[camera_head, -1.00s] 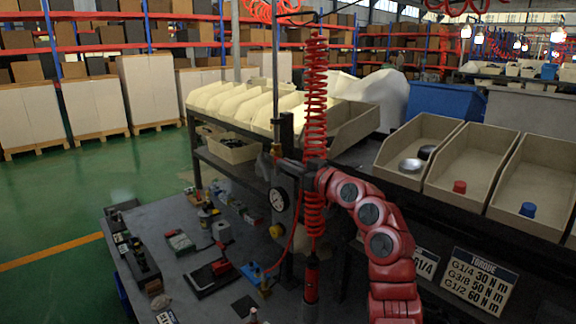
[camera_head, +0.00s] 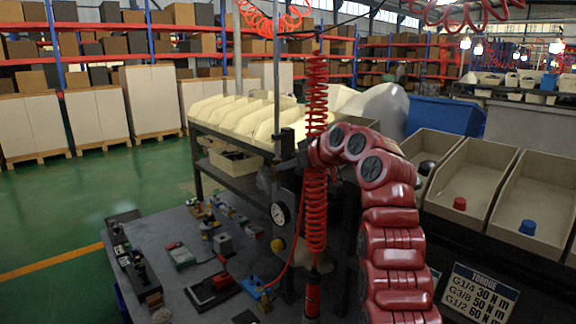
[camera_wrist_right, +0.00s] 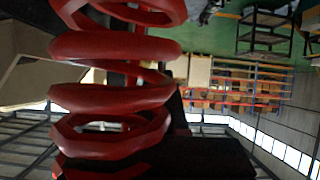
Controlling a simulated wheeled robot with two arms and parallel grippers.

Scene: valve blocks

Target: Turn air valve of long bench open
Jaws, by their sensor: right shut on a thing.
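The air unit of the long bench hangs on the upright post. It has a round white pressure gauge (camera_head: 280,213) and a yellow knob (camera_head: 277,245). The air valve sits above the gauge, largely hidden by my right gripper (camera_head: 288,148). My red right arm reaches in from the right and ends behind a red coiled hose (camera_head: 316,90). The right gripper is shut at the valve; its fingertips and the handle cannot be made out clearly. In the right wrist view the coiled hose (camera_wrist_right: 115,90) fills the left half and blocks the grip. My left gripper is out of view.
The grey bench top (camera_head: 180,300) carries small fixtures and parts. Beige bins (camera_head: 470,185) with a red and a blue cap stand on the right, above a torque sign (camera_head: 478,292). The coiled hose hangs close against my wrist.

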